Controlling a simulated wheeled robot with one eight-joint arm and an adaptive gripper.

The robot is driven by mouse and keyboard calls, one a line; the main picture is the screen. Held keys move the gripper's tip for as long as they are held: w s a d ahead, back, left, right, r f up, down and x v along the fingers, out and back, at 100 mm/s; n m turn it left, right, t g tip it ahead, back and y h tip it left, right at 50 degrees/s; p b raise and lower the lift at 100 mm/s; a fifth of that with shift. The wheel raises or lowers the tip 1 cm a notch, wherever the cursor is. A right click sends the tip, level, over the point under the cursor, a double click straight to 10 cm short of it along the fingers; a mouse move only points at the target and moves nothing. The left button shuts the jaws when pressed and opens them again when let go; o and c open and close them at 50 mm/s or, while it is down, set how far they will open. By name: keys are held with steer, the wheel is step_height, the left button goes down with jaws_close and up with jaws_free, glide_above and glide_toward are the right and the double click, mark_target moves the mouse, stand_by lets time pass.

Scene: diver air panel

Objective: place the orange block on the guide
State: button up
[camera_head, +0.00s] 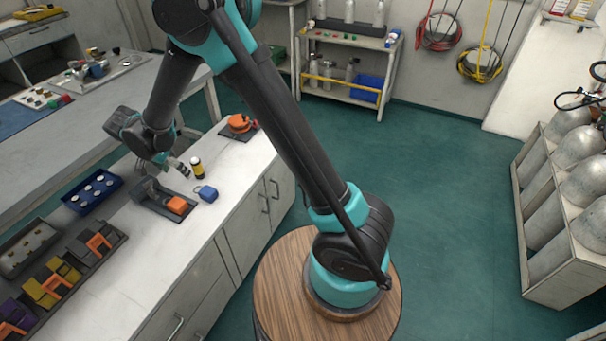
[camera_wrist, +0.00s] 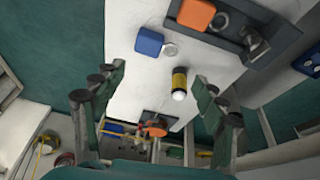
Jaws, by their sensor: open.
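The orange block (camera_head: 177,204) rests at the near end of a long dark grey fixture (camera_head: 150,204), which looks like the guide, on the white counter. In the wrist view the orange block (camera_wrist: 197,14) is at the top, on the same grey fixture (camera_wrist: 262,55), with a round metal part beside it. My gripper (camera_head: 180,168) is above the counter, beyond the orange block and near a yellow-and-black cylinder (camera_head: 197,168). In the wrist view my gripper (camera_wrist: 152,92) has its fingers wide apart with nothing held. The orange block is outside the fingers.
A blue block (camera_head: 207,193) with a ring lies right of the fixture. An orange item (camera_head: 240,123) sits on a dark base farther back. A blue tray (camera_head: 92,191) with white discs and a rack of coloured clips (camera_head: 60,275) stand to the left. Bare counter lies at the front.

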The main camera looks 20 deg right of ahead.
steer(key=s+d+r+n+y, duration=0.1)
steer(key=d+r+n, duration=0.15)
steer(key=d, duration=0.95)
steer(key=s+d+r+n, duration=0.1)
steer(key=d+r, duration=0.3)
steer(key=d, duration=0.7)
steer(key=s+d+f+n+t+y, duration=0.1)
steer(key=s+d+f+n, duration=0.1)
steer(key=s+d, duration=1.4)
steer(key=shift+d+n, duration=0.7)
steer(key=shift+n, duration=0.05)
